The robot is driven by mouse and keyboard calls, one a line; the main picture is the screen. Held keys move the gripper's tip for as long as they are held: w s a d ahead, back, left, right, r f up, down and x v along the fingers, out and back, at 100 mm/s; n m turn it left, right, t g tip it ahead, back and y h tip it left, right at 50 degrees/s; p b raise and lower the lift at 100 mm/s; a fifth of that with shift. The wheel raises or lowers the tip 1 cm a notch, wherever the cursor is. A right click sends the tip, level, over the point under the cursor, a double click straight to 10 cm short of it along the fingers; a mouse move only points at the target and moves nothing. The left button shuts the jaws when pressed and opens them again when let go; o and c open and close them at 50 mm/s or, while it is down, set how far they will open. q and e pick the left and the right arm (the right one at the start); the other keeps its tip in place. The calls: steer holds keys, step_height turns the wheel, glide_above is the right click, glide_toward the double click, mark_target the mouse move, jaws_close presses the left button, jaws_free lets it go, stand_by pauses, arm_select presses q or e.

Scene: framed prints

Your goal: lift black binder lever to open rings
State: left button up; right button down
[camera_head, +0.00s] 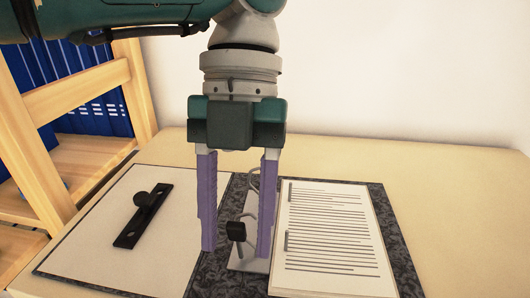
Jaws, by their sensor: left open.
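An open black binder (212,272) lies on the table, with printed pages (330,235) on its right side and a pale inner cover (95,240) on its left. A metal ring mechanism (248,264) runs along the spine. A small black lever (236,231) shows at the mechanism, near a curved metal ring (253,178). My left gripper (237,250) points down over the spine with its purple fingers apart. The lever and part of the rings show between the fingers. I cannot tell whether a finger touches them. My right gripper is not in view.
A black bar with a knob (143,213) lies on the left cover. A wooden shelf (85,85) with blue binders (95,110) stands at the left. The tan tabletop (450,200) is clear to the right, with a plain wall behind.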

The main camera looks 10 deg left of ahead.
arm_select(q)
steer(key=v, duration=0.9)
steer(key=shift+b, duration=0.35)
